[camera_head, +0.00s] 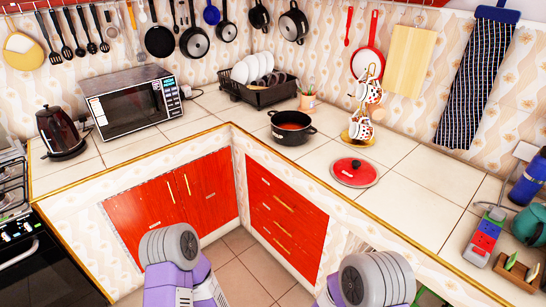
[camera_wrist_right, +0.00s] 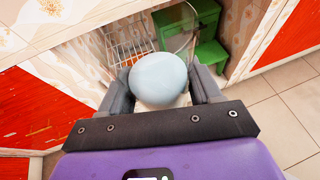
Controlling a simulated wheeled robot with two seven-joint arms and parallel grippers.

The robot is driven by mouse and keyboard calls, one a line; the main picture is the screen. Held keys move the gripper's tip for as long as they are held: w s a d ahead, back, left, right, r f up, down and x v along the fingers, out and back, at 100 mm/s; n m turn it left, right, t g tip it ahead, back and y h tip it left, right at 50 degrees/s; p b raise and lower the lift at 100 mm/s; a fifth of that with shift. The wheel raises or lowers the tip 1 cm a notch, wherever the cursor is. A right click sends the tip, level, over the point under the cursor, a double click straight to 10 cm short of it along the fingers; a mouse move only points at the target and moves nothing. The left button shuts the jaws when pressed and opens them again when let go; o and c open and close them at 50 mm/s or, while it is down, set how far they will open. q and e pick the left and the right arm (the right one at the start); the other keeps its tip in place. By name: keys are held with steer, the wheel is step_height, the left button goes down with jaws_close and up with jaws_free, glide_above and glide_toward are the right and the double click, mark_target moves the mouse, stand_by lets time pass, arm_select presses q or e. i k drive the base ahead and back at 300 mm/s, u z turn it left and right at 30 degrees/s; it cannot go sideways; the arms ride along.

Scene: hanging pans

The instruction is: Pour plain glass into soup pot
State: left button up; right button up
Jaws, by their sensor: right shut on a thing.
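The soup pot (camera_head: 291,137) is black with two handles and stands open on the counter, with orange-red contents inside. In the right wrist view my right gripper (camera_wrist_right: 162,88) is shut on the plain glass (camera_wrist_right: 162,78). A pale bluish-white round surface shows between the fingers, with a faint clear rim beyond it. I cannot tell its fill level. The glass is out of the head view and well away from the pot, in front of the lower cabinets. My left gripper is in neither view; only my arm parts show at the bottom of the head view.
A red pot lid (camera_head: 354,171) lies right of the pot. A dish rack (camera_head: 257,93), microwave (camera_head: 132,103) and kettle (camera_head: 61,132) stand further left. The counter before the pot is clear.

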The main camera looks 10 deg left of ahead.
mark_target(290, 128)
steer(key=u, duration=0.5)
steer(key=k, duration=1.1)
steer(key=u, duration=0.85)
steer(key=i, duration=0.7)
steer(key=u, duration=0.4)
steer(key=i, duration=2.1)
steer(key=z, duration=1.2)
steer(key=i, duration=0.5)
steer(key=z, duration=0.55)
